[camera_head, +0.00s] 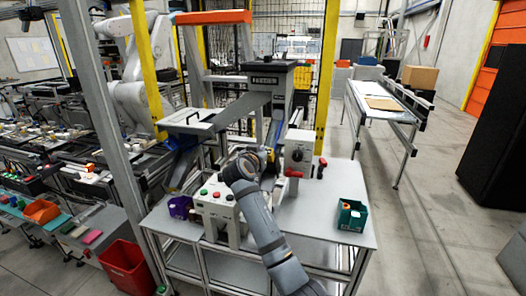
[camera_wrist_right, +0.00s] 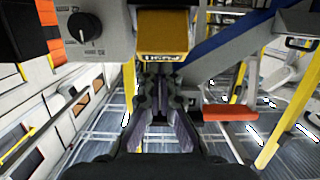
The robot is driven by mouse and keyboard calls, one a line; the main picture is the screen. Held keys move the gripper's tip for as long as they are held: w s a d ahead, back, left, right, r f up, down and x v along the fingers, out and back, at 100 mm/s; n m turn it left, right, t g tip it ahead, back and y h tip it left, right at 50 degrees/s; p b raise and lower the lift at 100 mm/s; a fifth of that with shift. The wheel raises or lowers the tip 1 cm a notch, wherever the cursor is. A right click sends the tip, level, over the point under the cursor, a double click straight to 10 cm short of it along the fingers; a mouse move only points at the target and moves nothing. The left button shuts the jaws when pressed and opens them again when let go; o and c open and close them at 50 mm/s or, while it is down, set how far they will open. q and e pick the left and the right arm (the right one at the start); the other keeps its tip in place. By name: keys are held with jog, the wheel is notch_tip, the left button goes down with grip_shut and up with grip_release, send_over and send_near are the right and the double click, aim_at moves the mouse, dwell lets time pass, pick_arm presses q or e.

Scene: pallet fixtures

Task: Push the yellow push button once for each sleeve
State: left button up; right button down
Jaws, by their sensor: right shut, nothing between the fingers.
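My right gripper (camera_head: 262,157) is above the near table, between a control box and a grey knob box. In the right wrist view its fingers (camera_wrist_right: 160,88) are shut and hold nothing. A yellow block with dark lettering (camera_wrist_right: 163,36) is just beyond the fingertips; I cannot tell if it is the push button or if they touch. The control box (camera_head: 213,207) carries green and red buttons, and my right arm hides part of it. A green bin (camera_head: 352,222) at the table's right holds small items, too small to identify as sleeves. My left gripper is out of view.
The grey knob box (camera_head: 298,153) stands close right of my gripper; its black knob (camera_wrist_right: 85,27) shows in the wrist view. A purple bin (camera_head: 180,207) is left of the control box. The table (camera_head: 318,218) has clear room before the green bin. A red crate (camera_head: 125,266) is lower left.

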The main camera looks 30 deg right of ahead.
jog(key=f+b, duration=0.1)
jog(key=w+d+f+b, duration=0.1)
jog(key=f+b, duration=0.1)
jog(key=w+d+f+b, duration=0.1)
jog(key=shift+d+f, duration=0.2)
jog(key=shift+f, duration=0.2)
jog(key=shift+b, duration=0.3)
jog(key=shift+r, duration=0.15)
